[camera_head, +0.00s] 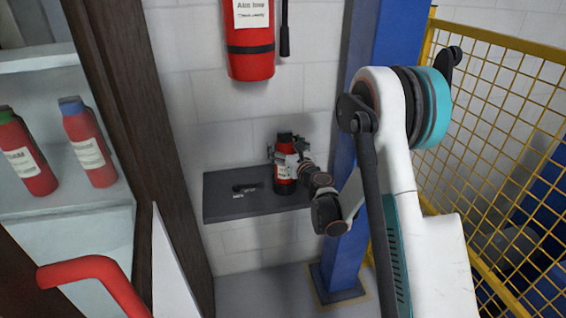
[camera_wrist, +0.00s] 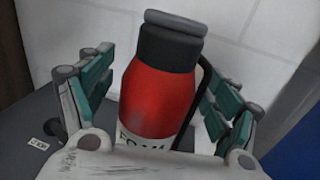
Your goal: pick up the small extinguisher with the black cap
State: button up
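The small red extinguisher with the black cap (camera_head: 284,160) stands upright on a dark grey wall shelf (camera_head: 225,205). It has a pale label on its front. In the wrist view the extinguisher (camera_wrist: 160,100) fills the middle, tilted in the picture. My gripper (camera_head: 287,158) is at the extinguisher. In the wrist view its teal and grey fingers lie on the left and right sides of the red body, with gaps visible at both sides. The lower part of the extinguisher is hidden behind the gripper's palm.
A large extinguisher (camera_head: 249,50) hangs on the wall above. A white cabinet at left holds a green-capped (camera_head: 26,155) and a blue-capped bottle (camera_head: 88,145). A red handle (camera_head: 95,275) is below. A blue post (camera_head: 358,190) and yellow mesh fence (camera_head: 500,120) stand at right.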

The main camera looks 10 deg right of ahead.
jog(key=shift+w, duration=0.1)
jog(key=c, duration=1.8)
grip_shut()
